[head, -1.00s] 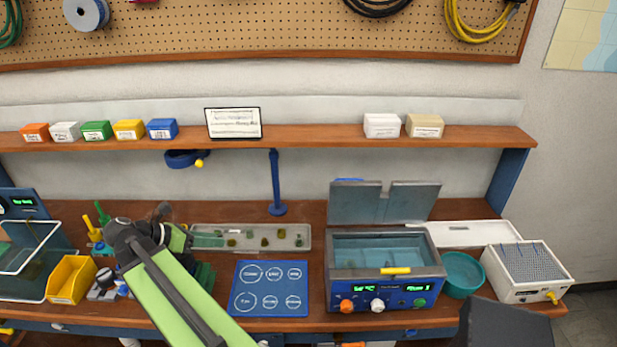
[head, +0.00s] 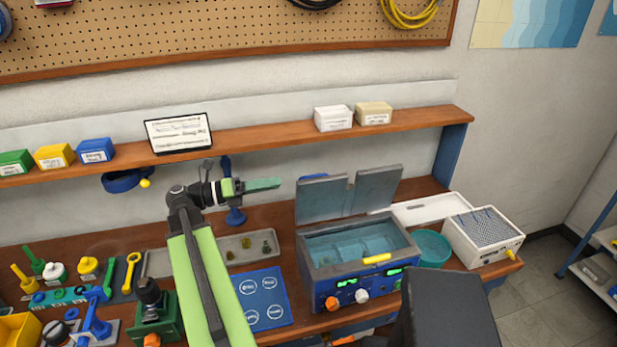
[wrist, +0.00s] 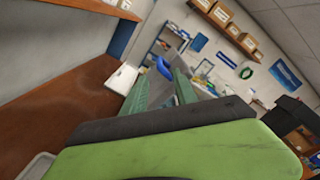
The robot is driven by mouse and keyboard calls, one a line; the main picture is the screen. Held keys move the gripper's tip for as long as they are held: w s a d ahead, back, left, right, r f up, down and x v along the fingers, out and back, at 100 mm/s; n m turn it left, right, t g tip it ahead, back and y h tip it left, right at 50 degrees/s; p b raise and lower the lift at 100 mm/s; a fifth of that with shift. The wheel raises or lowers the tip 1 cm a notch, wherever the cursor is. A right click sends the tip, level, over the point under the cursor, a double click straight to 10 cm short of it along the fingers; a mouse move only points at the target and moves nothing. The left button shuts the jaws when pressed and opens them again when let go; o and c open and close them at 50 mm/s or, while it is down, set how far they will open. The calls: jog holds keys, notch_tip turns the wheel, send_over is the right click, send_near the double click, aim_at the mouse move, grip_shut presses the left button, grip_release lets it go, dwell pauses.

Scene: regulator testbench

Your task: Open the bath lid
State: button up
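The water bath (head: 350,287) is a blue and grey box on the right half of the bench. Its grey lid (head: 325,203) stands raised along the back edge with a notch in its top, and the basin with pale blue water shows uncovered. A yellow handle (head: 376,259) sits at the bath's front rim. My gripper (head: 281,183) is in the air left of the raised lid, pointing right, with no contact visible. In the wrist view its two green fingers (wrist: 160,90) are apart with nothing seen held between them.
A teal bowl (head: 431,249) and a white block with a grid top (head: 483,238) stand right of the bath. A blue mat (head: 262,300) and grey tray (head: 240,246) lie to its left. A shelf (head: 265,130) runs above. A blue post (head: 233,215) stands near my gripper.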

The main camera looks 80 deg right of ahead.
aim_at(311, 179)
jog(key=x, duration=1.1)
jog(key=shift+s+d, duration=0.2)
jog(key=shift+s, duration=0.1)
jog(key=shift+c, duration=0.4)
jog(key=shift+a, duration=0.1)
grip_shut()
jog(key=shift+f, duration=0.1)
